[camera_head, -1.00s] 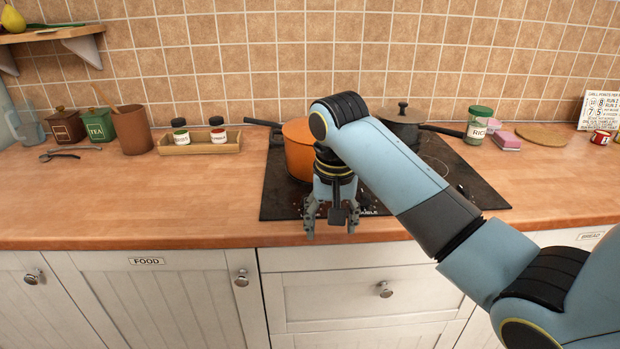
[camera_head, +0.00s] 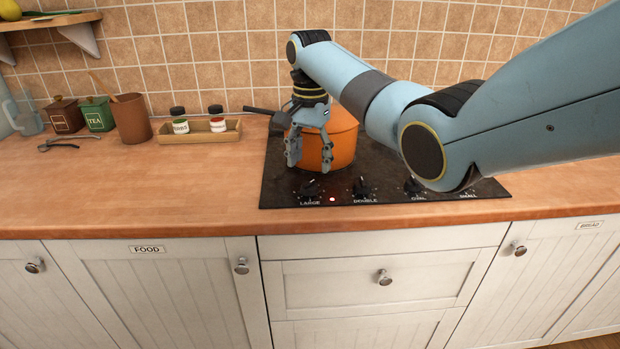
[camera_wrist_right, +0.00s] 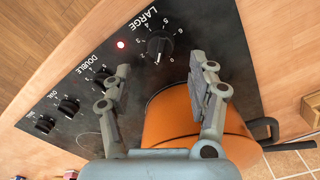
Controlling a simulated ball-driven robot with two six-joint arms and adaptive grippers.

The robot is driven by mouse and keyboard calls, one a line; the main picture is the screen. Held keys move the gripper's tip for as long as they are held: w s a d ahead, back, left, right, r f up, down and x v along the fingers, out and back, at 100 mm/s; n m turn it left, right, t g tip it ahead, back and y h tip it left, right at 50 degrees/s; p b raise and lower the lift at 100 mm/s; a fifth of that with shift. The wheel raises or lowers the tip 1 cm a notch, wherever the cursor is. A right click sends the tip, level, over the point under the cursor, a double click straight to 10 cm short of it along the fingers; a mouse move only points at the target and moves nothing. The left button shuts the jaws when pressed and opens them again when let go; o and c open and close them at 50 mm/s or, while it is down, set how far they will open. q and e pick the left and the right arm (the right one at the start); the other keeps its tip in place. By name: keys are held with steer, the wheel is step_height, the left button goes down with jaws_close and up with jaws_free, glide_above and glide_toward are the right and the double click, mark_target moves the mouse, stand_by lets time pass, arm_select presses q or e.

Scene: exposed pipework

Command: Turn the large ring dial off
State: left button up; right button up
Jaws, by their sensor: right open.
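The large ring dial (camera_head: 309,189) is a black knob at the left end of the hob's front row, above the word LARGE. In the right wrist view the dial (camera_wrist_right: 158,45) has a white mark that seems to point between 0 and 2. A red light (camera_wrist_right: 121,44) glows beside it; it also shows in the head view (camera_head: 332,199). My right gripper (camera_head: 309,161) is open and empty above the hob, in front of the orange pot (camera_head: 342,143). In the wrist view its fingers (camera_wrist_right: 160,66) point toward the dial without visible contact. My left gripper is out of view.
The orange pot stands close behind the dial, its black handle (camera_head: 262,110) reaching left. Other dials, marked DOUBLE (camera_head: 362,188) and OVAL (camera_head: 413,186), sit to the right. A spice tray (camera_head: 200,133) stands left of the hob. The wooden counter (camera_head: 150,200) at front left is clear.

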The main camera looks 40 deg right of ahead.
mark_target(310, 182)
step_height(310, 182, down, 6)
steer(key=shift+r, duration=0.25)
steer(key=c, duration=1.1)
